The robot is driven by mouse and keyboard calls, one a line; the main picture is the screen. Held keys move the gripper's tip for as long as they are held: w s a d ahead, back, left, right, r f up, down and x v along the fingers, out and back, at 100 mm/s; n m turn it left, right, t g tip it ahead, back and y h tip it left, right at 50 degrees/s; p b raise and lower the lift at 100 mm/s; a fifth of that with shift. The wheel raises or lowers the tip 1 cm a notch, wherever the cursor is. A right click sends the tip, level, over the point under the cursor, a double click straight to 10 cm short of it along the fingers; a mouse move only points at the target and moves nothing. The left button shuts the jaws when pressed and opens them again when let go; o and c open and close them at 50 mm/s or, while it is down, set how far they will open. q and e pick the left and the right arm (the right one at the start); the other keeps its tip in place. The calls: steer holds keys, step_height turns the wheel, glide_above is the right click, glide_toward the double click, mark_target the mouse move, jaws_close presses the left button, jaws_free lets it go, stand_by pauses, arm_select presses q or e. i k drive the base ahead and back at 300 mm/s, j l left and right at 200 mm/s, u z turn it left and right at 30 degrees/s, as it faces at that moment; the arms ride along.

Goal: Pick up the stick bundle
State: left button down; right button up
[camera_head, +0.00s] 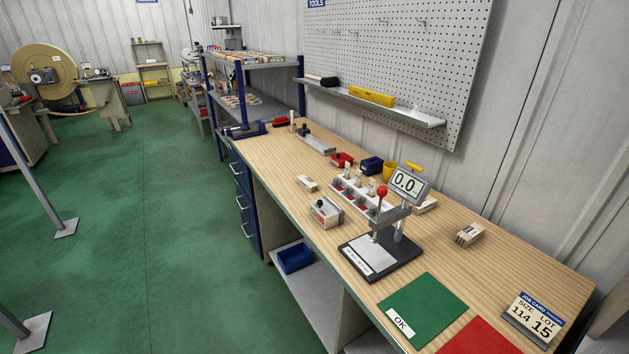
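Several small pale wooden pieces that could be stick bundles lie on the wooden workbench (535,270). One bundle (470,235) with a dark marking lies alone at the right, near the wall side. Another pale bundle (307,183) lies near the bench's front edge, left of the white rack. A third pale piece (427,206) is partly hidden behind the gauge stand. I cannot tell which one the task means. Neither of my grippers is in view.
A gauge stand (383,258) with a red knob and a display reading 0.0 stands mid-bench. A metal box device (326,212) and a white rack (360,197) stand beside it. A green OK mat (422,310), red mat (480,338) and job card (535,318) lie in front.

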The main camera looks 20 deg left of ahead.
mark_target(305, 182)
steer(key=j+z, duration=0.1)
steer(key=z, duration=0.3)
steer(key=j+z, duration=0.15)
steer(key=z, duration=0.2)
steer(key=j+z, duration=0.2)
steer(key=j, duration=0.35)
steer(key=j+z, duration=0.2)
steer(key=j, duration=0.35)
steer(key=j+z, duration=0.15)
steer(key=j, duration=0.4)
steer(key=k+j+z, duration=0.2)
steer(key=j, duration=0.35)
steer(key=j+z, duration=0.2)
steer(key=j, duration=0.35)
